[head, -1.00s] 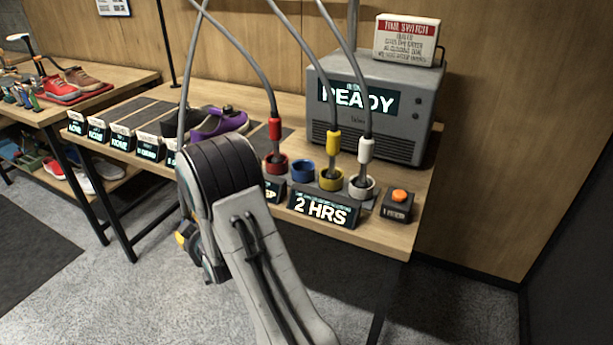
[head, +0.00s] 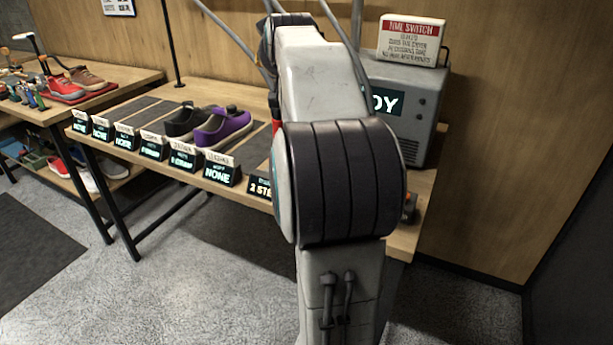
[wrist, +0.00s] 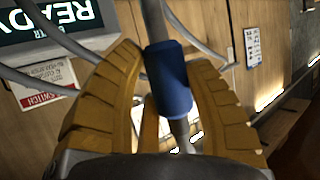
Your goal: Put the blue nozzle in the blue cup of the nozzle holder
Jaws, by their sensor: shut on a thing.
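In the wrist view, the blue nozzle (wrist: 168,80) stands between the yellow fingers of my gripper (wrist: 165,68). The gripper is shut on it. A grey hose runs up from the blue collar, and a grey metal tip shows below it. In the head view my arm hides the gripper, the blue nozzle and the nozzle holder with its blue cup. Neither the holder nor the cup shows in the wrist view, so I cannot tell how far the nozzle is from the cup.
A grey machine (head: 425,125) with a lit sign stands at the back right, a time switch sign (head: 411,42) on top. Purple shoes (head: 222,128) and several small label signs (head: 182,157) line the table to the left. Grey hoses hang around my arm.

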